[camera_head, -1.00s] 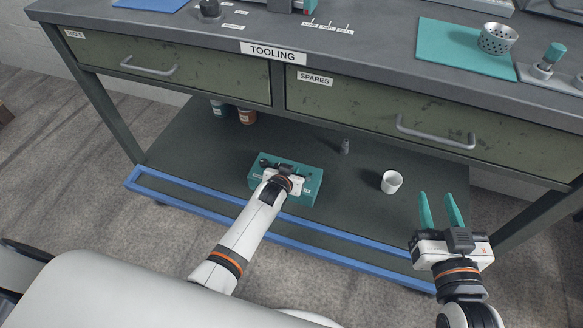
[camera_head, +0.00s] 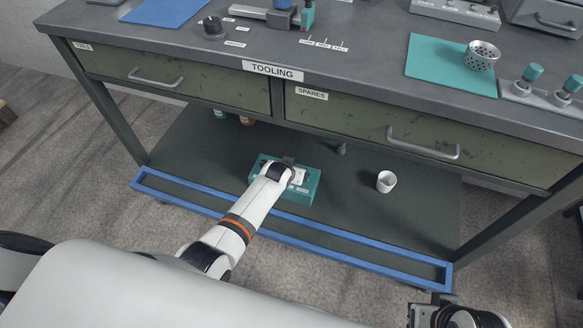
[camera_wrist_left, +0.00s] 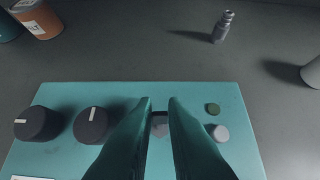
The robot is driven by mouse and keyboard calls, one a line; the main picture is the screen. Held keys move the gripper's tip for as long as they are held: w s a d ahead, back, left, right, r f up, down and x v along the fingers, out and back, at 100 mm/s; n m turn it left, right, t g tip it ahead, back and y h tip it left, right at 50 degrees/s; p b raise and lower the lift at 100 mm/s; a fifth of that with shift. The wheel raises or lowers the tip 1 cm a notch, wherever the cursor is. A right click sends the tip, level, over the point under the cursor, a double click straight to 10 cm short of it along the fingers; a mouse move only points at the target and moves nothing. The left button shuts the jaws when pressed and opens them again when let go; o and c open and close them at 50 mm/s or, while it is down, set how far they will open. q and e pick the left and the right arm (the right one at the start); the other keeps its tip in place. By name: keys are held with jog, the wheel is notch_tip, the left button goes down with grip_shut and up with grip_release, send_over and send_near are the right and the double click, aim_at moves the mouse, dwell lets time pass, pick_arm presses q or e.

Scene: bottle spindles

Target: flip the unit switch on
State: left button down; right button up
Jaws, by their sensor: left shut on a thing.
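The teal unit (camera_head: 310,187) sits on the lower shelf under the bench. In the left wrist view its top panel (camera_wrist_left: 70,95) carries two black knobs, one on the far left (camera_wrist_left: 37,124) and one nearer the middle (camera_wrist_left: 91,125), plus a green button (camera_wrist_left: 212,108) and a pale round button (camera_wrist_left: 220,133). My left gripper (camera_wrist_left: 160,104) is over the panel's middle, its teal fingers closed on a small switch (camera_wrist_left: 160,126), mostly hidden between them. The switch's position cannot be read. My right gripper is at the bottom right of the head view, its fingers not visible.
A white cup (camera_head: 386,181) stands on the shelf to the right of the unit. A small grey bottle-like part (camera_wrist_left: 222,26) stands behind it. A blue rail (camera_head: 340,232) runs along the shelf front, and the bench drawers (camera_head: 430,140) overhang the shelf.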

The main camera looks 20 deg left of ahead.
dwell(0.4)
pick_arm(q)
jog(key=c, duration=1.5)
grip_release()
jog(key=shift+o, duration=0.2)
jog(key=shift+r, duration=0.1)
